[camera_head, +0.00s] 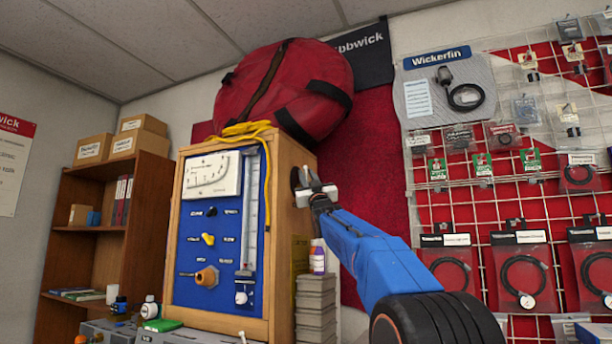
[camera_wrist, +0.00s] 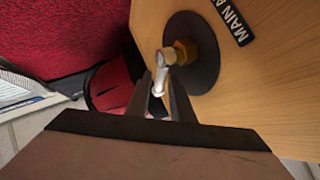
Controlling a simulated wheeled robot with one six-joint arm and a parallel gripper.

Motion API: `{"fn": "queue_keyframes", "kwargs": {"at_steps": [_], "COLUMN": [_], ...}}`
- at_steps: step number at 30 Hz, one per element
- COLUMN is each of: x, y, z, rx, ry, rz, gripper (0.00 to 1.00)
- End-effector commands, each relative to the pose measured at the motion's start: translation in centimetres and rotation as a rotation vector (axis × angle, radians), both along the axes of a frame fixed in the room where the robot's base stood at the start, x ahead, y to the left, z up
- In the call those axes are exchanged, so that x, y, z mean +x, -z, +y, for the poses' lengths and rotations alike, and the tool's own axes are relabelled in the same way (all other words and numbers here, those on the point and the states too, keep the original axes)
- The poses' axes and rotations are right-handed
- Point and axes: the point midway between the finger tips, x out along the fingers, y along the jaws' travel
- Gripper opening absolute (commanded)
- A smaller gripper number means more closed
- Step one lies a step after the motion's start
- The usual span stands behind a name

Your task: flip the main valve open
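The main valve is on the wooden right side of the testbench. In the wrist view it has a dark round plate (camera_wrist: 207,72), a brass nut (camera_wrist: 186,50) and a pale metal lever (camera_wrist: 160,74). In the head view the dark plate (camera_head: 296,178) shows edge-on, partly behind my gripper (camera_head: 316,190). In the wrist view my gripper (camera_wrist: 160,88) has its two dark fingers apart, with the lever in the gap between them. A small gap seems to show beside the lever, and I cannot tell whether either finger touches it.
A label starting "MAIN A" (camera_wrist: 230,20) is beside the valve. The blue gauge panel (camera_head: 222,272) faces forward. A red bag (camera_head: 290,88) and yellow hose (camera_head: 266,185) lie on top. Stacked grey boxes (camera_head: 316,305) with a small bottle (camera_head: 318,258) stand below my gripper.

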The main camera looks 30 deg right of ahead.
Motion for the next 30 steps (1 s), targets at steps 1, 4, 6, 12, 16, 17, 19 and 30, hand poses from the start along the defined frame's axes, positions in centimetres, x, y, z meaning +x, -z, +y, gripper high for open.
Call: {"fn": "queue_keyframes", "kwargs": {"at_steps": [1, 4, 6, 12, 16, 17, 19, 30], "x": [0.33, 0.84, 1.01, 1.13, 1.13, 1.14, 1.13, 1.09], "y": [-0.34, -0.75, -0.97, -1.19, -1.18, -1.17, -1.17, -1.08], "z": [-0.04, -0.11, -0.14, -0.16, -0.17, -0.17, -0.17, -0.14], "rx": [-0.001, -0.001, -0.001, -0.001, -0.001, -0.001, -0.001, -0.018], "ry": [0.0, 0.001, 0.001, 0.0, 0.0, 0.0, 0.0, 0.001], "rz": [-0.002, 0.0, 0.0, -0.001, -0.001, -0.001, -0.001, -0.013], "gripper": [0.21, 0.21, 0.21, 0.21, 0.21, 0.18, 0.02, 0.0]}}
